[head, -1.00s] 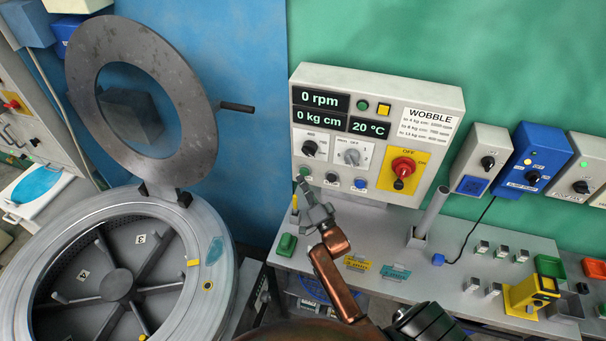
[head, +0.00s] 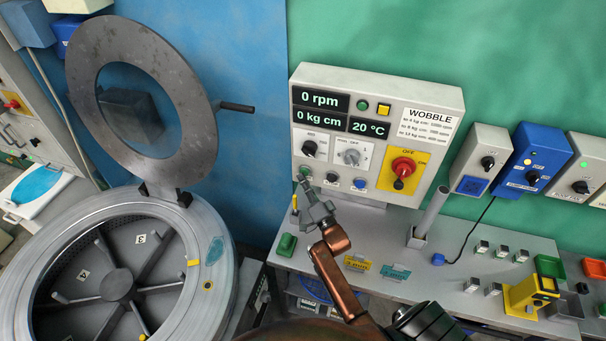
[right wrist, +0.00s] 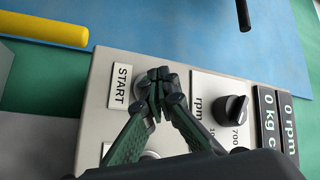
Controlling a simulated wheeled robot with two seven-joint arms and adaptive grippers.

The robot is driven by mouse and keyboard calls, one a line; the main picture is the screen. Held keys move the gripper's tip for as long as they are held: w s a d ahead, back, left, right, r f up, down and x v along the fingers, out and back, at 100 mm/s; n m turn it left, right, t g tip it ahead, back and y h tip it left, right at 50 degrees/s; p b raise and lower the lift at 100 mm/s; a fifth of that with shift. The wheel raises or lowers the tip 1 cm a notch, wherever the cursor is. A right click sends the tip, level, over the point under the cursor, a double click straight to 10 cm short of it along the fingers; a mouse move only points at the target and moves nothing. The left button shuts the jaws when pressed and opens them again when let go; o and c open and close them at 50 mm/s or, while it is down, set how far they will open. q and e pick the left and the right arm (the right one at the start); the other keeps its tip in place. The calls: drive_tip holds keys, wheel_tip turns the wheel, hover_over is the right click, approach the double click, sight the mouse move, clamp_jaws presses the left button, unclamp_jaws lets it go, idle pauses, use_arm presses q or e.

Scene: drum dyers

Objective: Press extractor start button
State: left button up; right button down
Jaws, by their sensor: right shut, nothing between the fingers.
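The extractor control panel (head: 375,85) stands upright at the back of the bench, with the green start button (head: 305,173) at its lower left. The START label (right wrist: 122,86) shows beside the button in the right wrist view. My right gripper (head: 304,186) is shut and empty, its tips right at the button. In the right wrist view, the closed fingertips (right wrist: 158,88) cover most of the button; I cannot tell whether they touch it. My left gripper is not in view.
The extractor drum (head: 120,270) is at the left with its ring lid (head: 195,110) raised. A black rpm knob (right wrist: 232,107) is beside the button. A red switch on a yellow plate (head: 403,168) is farther right. A grey post (head: 430,215) stands on the bench.

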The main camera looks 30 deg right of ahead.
drive_tip(key=shift+w+d, duration=0.3)
drive_tip(key=shift+d, duration=0.05)
idle(0.4)
drive_tip(key=shift+s+a, duration=0.15)
drive_tip(key=shift+s+a+p, duration=0.45)
drive_tip(key=shift+a+p, duration=0.05)
drive_tip(key=shift+a, duration=0.05)
idle(0.4)
drive_tip(key=s+a+p, duration=0.2)
drive_tip(key=s+a, duration=0.1)
drive_tip(key=shift+s+a, duration=0.1)
drive_tip(key=shift+a, duration=0.3)
